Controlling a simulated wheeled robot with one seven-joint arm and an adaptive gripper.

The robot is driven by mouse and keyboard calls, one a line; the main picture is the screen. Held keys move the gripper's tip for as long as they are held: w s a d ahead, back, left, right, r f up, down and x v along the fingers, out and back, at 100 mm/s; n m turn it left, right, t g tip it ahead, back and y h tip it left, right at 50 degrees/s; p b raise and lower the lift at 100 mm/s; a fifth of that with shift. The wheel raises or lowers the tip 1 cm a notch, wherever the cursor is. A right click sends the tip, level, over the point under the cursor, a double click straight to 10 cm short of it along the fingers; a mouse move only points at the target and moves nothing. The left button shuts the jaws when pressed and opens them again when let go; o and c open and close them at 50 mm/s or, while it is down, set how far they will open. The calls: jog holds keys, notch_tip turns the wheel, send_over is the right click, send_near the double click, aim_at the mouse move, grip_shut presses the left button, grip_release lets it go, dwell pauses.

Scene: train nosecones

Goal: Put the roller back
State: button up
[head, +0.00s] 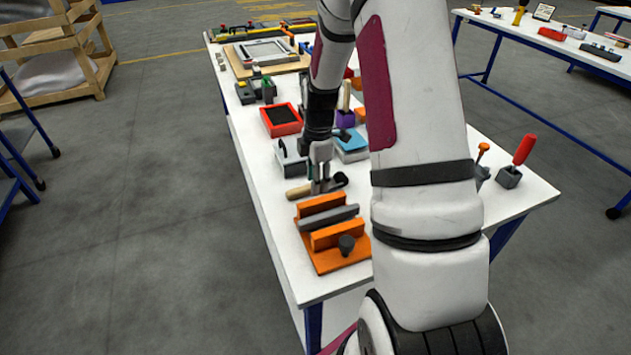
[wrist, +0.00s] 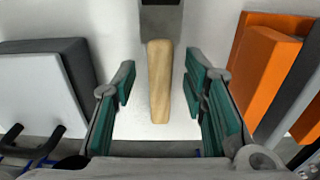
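The roller lies on the white table, with a wooden handle (head: 299,192) and a dark grey end (head: 339,181). In the wrist view its pale wooden handle (wrist: 158,85) points toward me and its grey part (wrist: 161,18) is cut off at the top edge. My gripper (head: 320,186) is above the roller, fingers pointing down. In the wrist view my gripper (wrist: 161,82) is open, with one green-padded finger on each side of the handle and visible gaps to both. The gripper hides part of the roller in the head view.
An orange stand (head: 325,262) with a grey bar (head: 329,217) and dark knob (head: 346,244) is close by, on the right in the wrist view. A grey-and-white box (head: 291,158) is on the other side. A red tray (head: 281,120) and several tools stand further back.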

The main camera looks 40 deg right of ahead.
jog(key=s+a+r+m, duration=0.2)
jog(key=a+r, duration=0.1)
jog(key=r, duration=0.6)
jog(key=s+a+r+m, duration=0.1)
jog(key=a+r, duration=0.2)
jog(key=r, duration=0.7)
jog(key=s+a+r+m+t, duration=0.2)
jog(key=s+a+m, duration=0.4)
jog(key=s, duration=0.3)
jog(key=s+a+r+m+t, duration=0.2)
jog(key=s+a+r+m, duration=0.3)
jog(key=s, duration=0.5)
jog(key=shift+s+a+r+m, duration=0.25)
jog(key=shift+a+m, duration=0.15)
jog(key=shift+a, duration=0.85)
jog(key=shift+h, duration=0.3)
